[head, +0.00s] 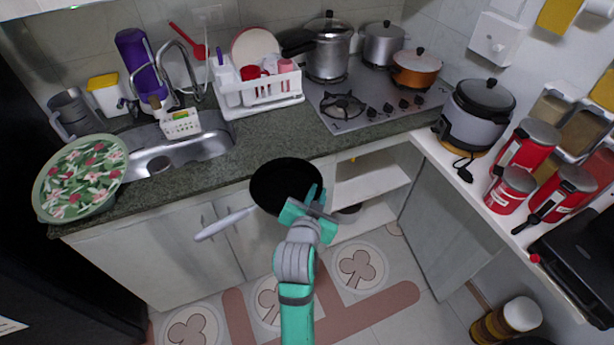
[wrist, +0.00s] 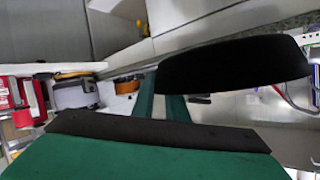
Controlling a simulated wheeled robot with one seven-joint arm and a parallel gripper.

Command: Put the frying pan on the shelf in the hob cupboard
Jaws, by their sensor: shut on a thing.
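The frying pan (head: 280,183) is black with a pale handle (head: 224,224) pointing down-left. It is in the air in front of the counter's lower cupboards. My gripper (head: 312,203) is shut on the right side of the pan, at its rim, away from the handle. In the wrist view the dark pan (wrist: 235,68) lies across the green fingers (wrist: 162,108), and the exact grip is partly hidden. The hob cupboard stands open below the hob, to the right of the pan. Its shelf (head: 372,184) looks bare where visible.
A dark round thing (head: 347,212) sits low in the cupboard, partly hidden by my gripper. The open cupboard door (head: 435,235) stands on the right. The counter edge (head: 225,172) runs close behind the pan. The hob (head: 345,108) carries several pots.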

